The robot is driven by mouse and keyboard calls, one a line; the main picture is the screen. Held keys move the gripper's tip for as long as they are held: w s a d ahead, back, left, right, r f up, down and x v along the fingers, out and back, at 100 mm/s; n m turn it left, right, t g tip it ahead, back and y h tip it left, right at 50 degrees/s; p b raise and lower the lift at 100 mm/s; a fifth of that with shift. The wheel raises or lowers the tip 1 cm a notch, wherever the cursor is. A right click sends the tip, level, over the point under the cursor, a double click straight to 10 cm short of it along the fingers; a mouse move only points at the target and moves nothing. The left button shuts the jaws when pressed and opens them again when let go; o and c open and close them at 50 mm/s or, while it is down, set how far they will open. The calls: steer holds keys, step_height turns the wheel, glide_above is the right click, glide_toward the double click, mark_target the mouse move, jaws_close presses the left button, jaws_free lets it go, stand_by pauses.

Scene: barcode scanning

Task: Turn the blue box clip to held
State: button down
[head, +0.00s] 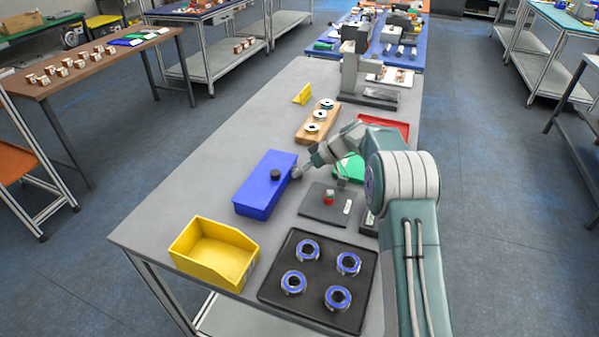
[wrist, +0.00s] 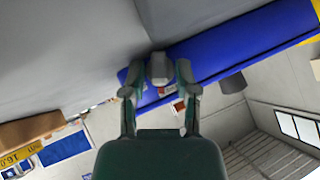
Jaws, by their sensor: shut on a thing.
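The blue box (head: 262,190) lies on the grey workbench, with a black round knob (head: 275,174) on its top. My gripper (head: 297,172) is at the box's right side in the head view. In the wrist view my gripper (wrist: 159,80) is shut on a small grey piece, the box clip (wrist: 159,66), at the edge of the blue box (wrist: 235,45). The fingers cover the clip's sides, and its exact turn angle cannot be told. In the head view the clip is hidden by the fingertips.
A yellow bin (head: 215,252) and a black tray (head: 318,308) with several blue-ringed parts stand at the front. A dark plate (head: 318,211) with a small red part lies right of the box. A wooden block (head: 309,138) with round parts is behind. Bench left of the box is clear.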

steer(key=shift+w+f+m+g, duration=0.1)
steer(key=shift+m+g, duration=0.2)
steer(key=shift+g, duration=0.1)
steer(key=shift+y, duration=0.3)
steer(key=c, duration=0.7)
jaws_free()
